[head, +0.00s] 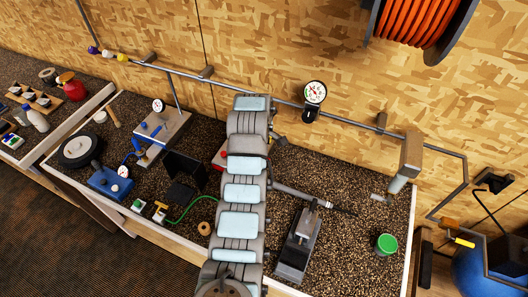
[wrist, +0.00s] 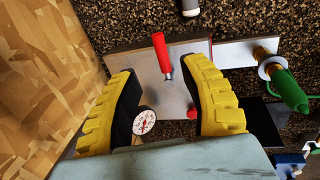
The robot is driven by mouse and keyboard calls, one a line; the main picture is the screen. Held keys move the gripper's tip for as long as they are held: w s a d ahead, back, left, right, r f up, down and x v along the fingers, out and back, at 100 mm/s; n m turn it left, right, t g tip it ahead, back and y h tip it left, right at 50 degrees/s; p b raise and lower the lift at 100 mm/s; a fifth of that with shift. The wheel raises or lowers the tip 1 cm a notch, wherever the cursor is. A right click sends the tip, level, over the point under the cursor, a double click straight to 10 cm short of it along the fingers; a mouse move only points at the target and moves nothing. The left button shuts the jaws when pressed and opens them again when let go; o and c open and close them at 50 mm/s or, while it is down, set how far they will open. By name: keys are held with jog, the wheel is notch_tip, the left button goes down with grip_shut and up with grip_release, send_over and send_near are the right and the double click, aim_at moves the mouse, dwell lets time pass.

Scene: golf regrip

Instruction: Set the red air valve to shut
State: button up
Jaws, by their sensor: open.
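The red valve handle (wrist: 160,56) shows in the wrist view as a slim red lever with a short metal stem, above a grey metal plate (wrist: 135,62). My gripper (wrist: 160,76) is open, with its yellow-and-black fingers on either side and the lever's stem end near the gap between them. I see no clear contact with the lever. In the head view my arm covers the gripper and the handle; a red part (head: 220,158) peeks out beside the arm, and I cannot tell if it is the valve.
A dial gauge (wrist: 145,122) sits close by the left finger. A brass fitting with a green connector (wrist: 289,90) is at the right, and the wooden wall (wrist: 40,80) at the left. In the head view, a metal clamp-like fixture (head: 299,240) and a green-lidded jar (head: 386,244) stand right of my arm.

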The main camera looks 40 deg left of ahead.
jog(key=shift+s+d+r, duration=0.1)
jog(key=shift+s+r, duration=0.1)
jog(key=shift+r, duration=0.75)
jog(key=shift+s+r, duration=0.15)
jog(key=shift+r, duration=0.8)
